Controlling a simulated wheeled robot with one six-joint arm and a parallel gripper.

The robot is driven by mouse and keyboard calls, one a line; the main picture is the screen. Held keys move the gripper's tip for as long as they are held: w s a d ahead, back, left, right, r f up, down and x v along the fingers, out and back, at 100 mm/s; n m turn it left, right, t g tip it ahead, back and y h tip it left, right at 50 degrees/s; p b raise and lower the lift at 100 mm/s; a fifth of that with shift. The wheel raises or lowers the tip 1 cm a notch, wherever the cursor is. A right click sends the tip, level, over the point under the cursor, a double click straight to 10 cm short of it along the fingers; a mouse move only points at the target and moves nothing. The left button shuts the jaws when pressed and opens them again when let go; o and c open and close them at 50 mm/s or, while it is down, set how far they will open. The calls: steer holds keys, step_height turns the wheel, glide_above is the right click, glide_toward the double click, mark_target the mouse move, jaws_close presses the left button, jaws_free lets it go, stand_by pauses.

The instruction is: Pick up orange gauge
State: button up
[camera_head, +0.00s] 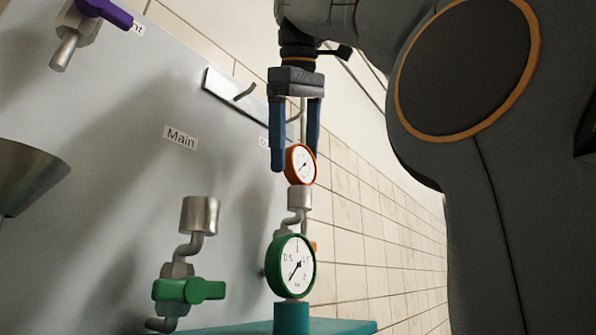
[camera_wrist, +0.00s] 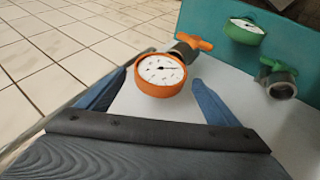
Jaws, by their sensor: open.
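The orange gauge (camera_head: 301,165) has a white round dial and sits on top of a metal pipe fitting (camera_head: 299,198) in the head view. My gripper (camera_head: 295,160) points down with its two blue fingers on either side of the gauge. In the wrist view the orange gauge (camera_wrist: 161,76) lies between the open fingertips, with clear space visible on both sides. The fingers do not appear to touch it. Part of the gauge's left edge is close to the near finger in the head view.
A green gauge (camera_head: 291,266) stands on a teal surface (camera_head: 345,327) in front. A green-handled valve (camera_head: 188,289) with an open metal socket is at left. An orange valve handle (camera_wrist: 194,41) is close beyond the orange gauge. A grey panel (camera_head: 110,170) stands along the left.

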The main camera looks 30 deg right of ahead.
steer(key=shift+x, duration=1.3)
steer(key=shift+c, duration=0.4)
steer(key=c, duration=1.2)
steer(key=shift+r, duration=0.2)
